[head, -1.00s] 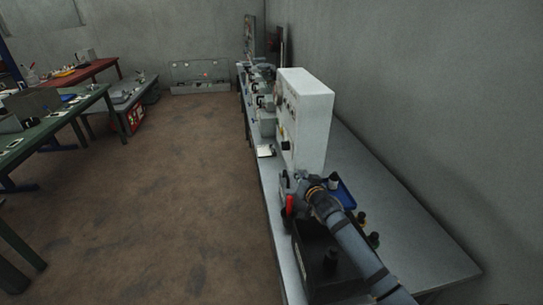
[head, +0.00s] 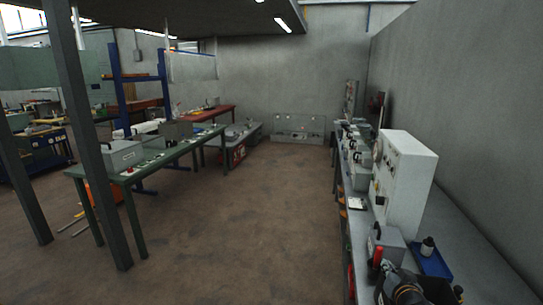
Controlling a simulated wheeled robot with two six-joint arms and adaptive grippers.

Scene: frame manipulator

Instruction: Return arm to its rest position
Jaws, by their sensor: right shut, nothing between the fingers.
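My right gripper (head: 388,284) shows at the bottom edge, right of centre, low over the near end of the grey bench (head: 480,252). It is shut and empty. Most of my right arm is cut off by the frame. A grey box with a dark handle (head: 391,246) and a red upright part (head: 377,257) stand just beyond the gripper, apart from it as far as I can tell. My left gripper is out of view.
A tall white panel cabinet (head: 410,185) stands on the bench by the right wall. A blue tray (head: 436,266) holds a dark bottle (head: 427,246). A black bin (head: 438,291) is near the edge. Brown floor (head: 250,220) is open; a green table (head: 160,160) stands left.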

